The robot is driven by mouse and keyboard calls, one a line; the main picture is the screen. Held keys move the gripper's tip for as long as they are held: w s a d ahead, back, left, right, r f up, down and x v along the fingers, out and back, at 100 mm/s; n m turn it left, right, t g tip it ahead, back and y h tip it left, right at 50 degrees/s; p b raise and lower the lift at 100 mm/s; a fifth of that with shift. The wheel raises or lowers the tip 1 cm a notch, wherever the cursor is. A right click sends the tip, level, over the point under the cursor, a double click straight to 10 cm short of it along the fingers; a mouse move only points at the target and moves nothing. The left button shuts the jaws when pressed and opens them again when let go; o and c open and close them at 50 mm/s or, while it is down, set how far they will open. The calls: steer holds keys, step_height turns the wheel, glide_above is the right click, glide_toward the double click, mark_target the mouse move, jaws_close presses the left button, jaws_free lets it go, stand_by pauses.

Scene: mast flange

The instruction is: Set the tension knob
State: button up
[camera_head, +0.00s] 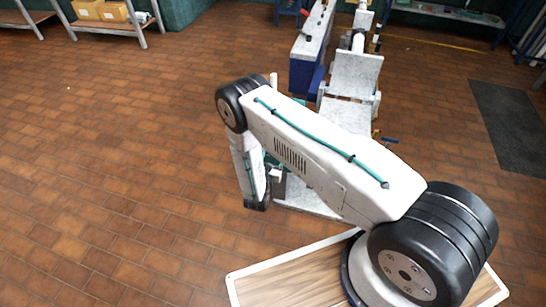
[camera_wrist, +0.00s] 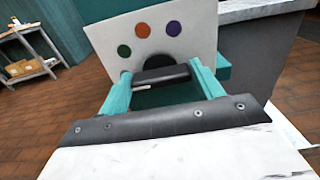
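In the wrist view a pale upright panel carries green, orange and purple dots in an arc. Below the dots is the dark round tension knob (camera_wrist: 158,62), partly covered by a dark crossbar (camera_wrist: 160,76) that looks like its grip. A small light mark shows low on the bar's left part. My gripper (camera_wrist: 160,70) has two teal fingers standing well apart, one by each end of the bar. Whether they touch it cannot be told. In the head view my arm hides the knob and the fingers.
A pale bench machine (camera_head: 356,72) stands beyond my arm in the head view. A blue-sided bench (camera_head: 306,70) stands beside it. A rack with boxes (camera_head: 103,12) is at the far left, and a dark mat (camera_head: 512,125) lies right. The left floor is clear.

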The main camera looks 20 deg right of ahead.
steer(key=shift+m, duration=3.8)
steer(key=o, duration=1)
steer(key=v, duration=0.8)
steer(key=shift+d, duration=0.1)
